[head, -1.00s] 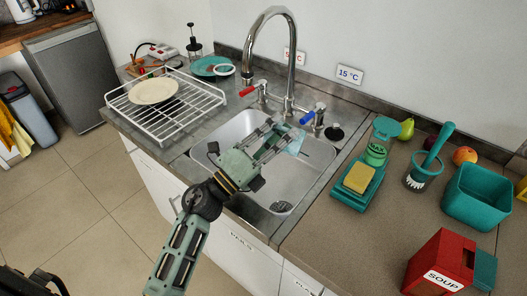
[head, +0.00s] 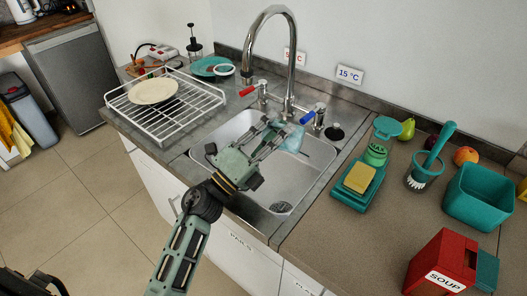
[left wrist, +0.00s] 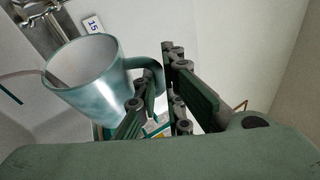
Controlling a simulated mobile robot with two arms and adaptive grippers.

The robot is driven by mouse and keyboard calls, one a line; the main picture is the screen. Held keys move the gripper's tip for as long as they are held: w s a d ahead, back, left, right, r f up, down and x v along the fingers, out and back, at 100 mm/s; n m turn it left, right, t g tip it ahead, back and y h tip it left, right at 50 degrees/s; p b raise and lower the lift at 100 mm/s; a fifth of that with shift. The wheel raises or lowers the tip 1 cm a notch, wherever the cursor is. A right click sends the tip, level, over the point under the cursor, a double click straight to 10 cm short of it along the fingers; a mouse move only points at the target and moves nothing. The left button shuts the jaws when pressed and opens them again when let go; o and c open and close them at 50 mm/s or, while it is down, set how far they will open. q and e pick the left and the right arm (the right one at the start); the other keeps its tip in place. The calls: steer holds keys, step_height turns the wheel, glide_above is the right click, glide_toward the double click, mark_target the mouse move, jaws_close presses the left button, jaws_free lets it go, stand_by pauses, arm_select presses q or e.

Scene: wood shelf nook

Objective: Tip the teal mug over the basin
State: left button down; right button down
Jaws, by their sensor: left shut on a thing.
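The teal mug (head: 292,137) is over the sink basin (head: 237,128), below and in front of the tap. My left gripper (head: 274,136) is shut on its handle. In the left wrist view the mug (left wrist: 90,88) hangs to the left of the fingers (left wrist: 155,108), with its handle reaching between them. Its open top shows there; the inside looks pale, and I cannot tell whether it holds anything. I cannot tell its exact tilt. The fingers partly hide the mug in the head view. My right gripper is not in view.
The tall tap (head: 291,60) with red (head: 247,92) and blue (head: 307,118) handles rises behind the basin. A wire rack (head: 190,118) with a plate stands left.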

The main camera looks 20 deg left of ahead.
arm_select(q)
steer(key=shift+a+r+n, duration=0.1)
steer(key=shift+a+n, duration=0.2)
steer(key=shift+a, duration=0.1)
steer(key=shift+d+t+y, duration=0.1)
steer(key=shift+t+y, duration=0.2)
